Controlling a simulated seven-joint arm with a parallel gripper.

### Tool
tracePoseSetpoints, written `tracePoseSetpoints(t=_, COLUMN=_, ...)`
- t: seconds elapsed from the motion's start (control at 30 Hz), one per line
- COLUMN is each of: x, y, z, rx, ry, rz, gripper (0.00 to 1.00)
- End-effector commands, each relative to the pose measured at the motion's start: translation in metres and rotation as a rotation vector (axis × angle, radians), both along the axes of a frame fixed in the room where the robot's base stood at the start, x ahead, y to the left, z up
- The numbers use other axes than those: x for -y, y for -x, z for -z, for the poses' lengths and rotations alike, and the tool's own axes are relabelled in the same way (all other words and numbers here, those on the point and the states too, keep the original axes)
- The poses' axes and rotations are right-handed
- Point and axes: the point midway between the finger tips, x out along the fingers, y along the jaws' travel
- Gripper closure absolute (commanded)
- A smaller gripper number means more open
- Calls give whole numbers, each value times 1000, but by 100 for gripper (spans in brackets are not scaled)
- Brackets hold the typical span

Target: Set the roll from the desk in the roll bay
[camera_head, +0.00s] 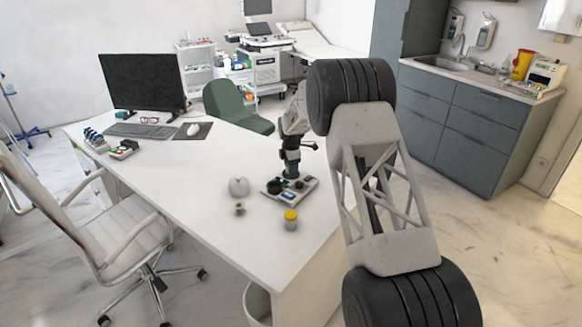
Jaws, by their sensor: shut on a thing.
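My gripper (291,173) points down over a small grey tray (306,190) near the right end of the white desk. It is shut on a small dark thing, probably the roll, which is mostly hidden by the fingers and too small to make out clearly. The held thing is low over or in the tray; I cannot tell whether it touches. A dark round piece (275,187) sits at the tray's left side. The tray's bays are too small to tell apart, and the roll bay cannot be picked out.
A whitish rounded object (238,187), a small brown item (239,209) and a yellow-topped jar (291,219) stand by the tray on the desk (200,180). A monitor (145,82) and keyboard (140,131) are at the far left. A green chair (233,107) stands behind.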

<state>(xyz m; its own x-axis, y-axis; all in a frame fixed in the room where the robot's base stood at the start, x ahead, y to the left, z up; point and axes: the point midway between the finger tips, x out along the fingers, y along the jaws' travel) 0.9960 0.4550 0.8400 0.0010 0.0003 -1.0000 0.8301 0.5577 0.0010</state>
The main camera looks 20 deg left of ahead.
Motion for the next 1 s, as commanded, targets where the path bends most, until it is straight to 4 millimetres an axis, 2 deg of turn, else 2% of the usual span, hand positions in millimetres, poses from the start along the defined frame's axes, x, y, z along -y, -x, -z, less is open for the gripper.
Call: tracePoseSetpoints(t=1.0, x=0, y=0, z=5, rx=0, ry=0, rz=0, gripper=75)
